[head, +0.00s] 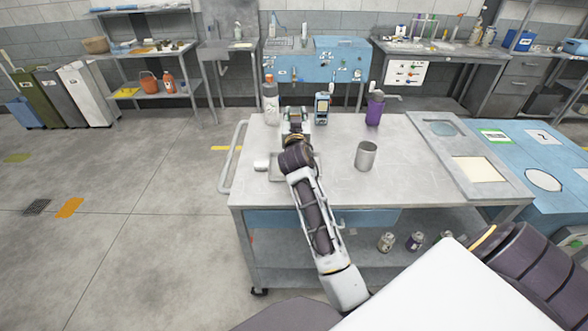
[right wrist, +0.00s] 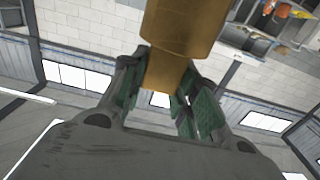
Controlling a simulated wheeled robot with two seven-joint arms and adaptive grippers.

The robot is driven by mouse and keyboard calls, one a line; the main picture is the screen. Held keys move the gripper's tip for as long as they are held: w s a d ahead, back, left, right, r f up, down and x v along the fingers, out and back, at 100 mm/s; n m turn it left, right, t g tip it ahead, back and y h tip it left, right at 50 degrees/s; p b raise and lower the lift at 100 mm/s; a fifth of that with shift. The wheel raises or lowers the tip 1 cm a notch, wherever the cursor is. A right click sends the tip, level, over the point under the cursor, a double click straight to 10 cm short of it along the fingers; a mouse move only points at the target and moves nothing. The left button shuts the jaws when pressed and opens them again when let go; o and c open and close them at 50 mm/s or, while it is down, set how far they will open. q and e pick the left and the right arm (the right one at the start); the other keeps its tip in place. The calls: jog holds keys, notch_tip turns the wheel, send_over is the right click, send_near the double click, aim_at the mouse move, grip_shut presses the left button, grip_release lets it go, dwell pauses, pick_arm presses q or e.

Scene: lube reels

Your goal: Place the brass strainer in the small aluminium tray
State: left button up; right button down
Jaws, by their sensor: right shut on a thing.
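My right gripper (head: 295,113) is over the far left part of the grey cart top. In the right wrist view, my right gripper (right wrist: 165,95) is shut on the brass strainer (right wrist: 182,30), a brass-coloured cylinder with a narrower lower part between the green finger pads. The strainer is hard to make out in the head view. A small aluminium tray (head: 275,178) lies on the cart top, nearer than the gripper, partly hidden under my right arm. My left gripper is not in view.
A white-and-grey bottle (head: 270,105) stands left of the gripper, a handheld meter (head: 322,108) right of it. A purple bottle (head: 375,109) and a metal cup (head: 366,156) stand further right. A small white cylinder (head: 261,165) is beside the tray. The cart top's front middle is clear.

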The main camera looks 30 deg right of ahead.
dwell(0.4)
notch_tip(320, 180, down, 5)
jog(key=shift+f, duration=0.15)
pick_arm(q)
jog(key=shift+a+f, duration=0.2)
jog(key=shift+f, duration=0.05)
pick_arm(e)
jog(key=shift+f, duration=0.45)
jog(key=shift+f+b, duration=0.4)
jog(key=shift+f, duration=1.5)
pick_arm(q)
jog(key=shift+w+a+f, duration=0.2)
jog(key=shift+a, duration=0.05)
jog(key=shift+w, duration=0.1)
